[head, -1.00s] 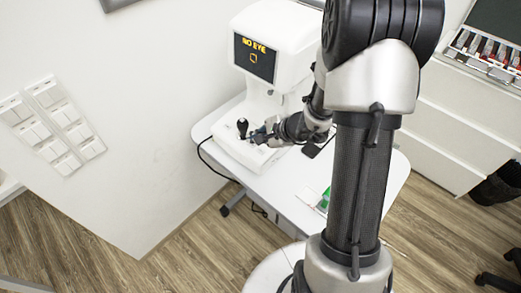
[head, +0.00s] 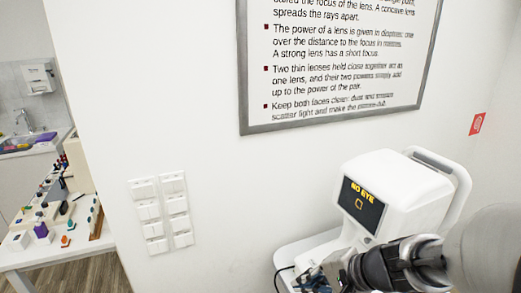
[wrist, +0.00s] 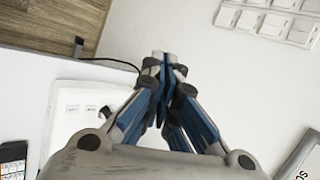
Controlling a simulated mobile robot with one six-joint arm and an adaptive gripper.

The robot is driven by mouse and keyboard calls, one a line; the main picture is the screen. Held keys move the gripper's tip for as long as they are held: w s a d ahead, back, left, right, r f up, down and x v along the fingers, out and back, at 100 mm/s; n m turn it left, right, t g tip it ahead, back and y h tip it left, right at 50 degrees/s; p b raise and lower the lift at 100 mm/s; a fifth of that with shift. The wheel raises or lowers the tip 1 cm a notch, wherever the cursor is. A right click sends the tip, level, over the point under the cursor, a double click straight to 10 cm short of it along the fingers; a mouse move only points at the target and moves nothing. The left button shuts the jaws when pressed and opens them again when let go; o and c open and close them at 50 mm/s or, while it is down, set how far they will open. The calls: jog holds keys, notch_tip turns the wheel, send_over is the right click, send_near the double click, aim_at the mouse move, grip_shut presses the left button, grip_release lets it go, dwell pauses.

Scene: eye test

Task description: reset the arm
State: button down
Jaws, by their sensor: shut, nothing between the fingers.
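My gripper (head: 312,281) is low in the head view, beside the front of the white eye-test machine (head: 412,190). The machine's dark screen (head: 361,204) reads "NO EYE" in yellow above a small square sign. In the wrist view, the blue fingers of my gripper (wrist: 161,62) come together at the tips with nothing seen between them. Beyond and left of them is a white labelled surface (wrist: 72,122), which looks like the machine's base. The fingers seem apart from it. My forearm covers part of the machine's lower right in the head view.
The white table (head: 290,252) carries the machine; a black cable hangs from its edge. White switch panels (head: 160,213) and a framed lens poster (head: 335,125) are on the wall. A cluttered counter (head: 25,258) stands at the left. A red sign (head: 477,124) is at the right.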

jog(key=s+a+r+n+g+h, duration=0.1)
jog(key=s+r+n, duration=0.15)
jog(key=s, duration=0.25)
jog(key=s+a+r+n+g+h, duration=0.1)
jog(key=s+a+r+n, duration=0.1)
jog(key=s+n, duration=0.3)
jog(key=s+d+r+n+t+h, duration=0.1)
jog(key=s+d+r+n+h, duration=0.1)
jog(key=s+d, duration=0.4)
jog(key=s+r+h, duration=0.1)
jog(key=s+h, duration=0.1)
jog(key=shift+s+d+n, duration=0.35)
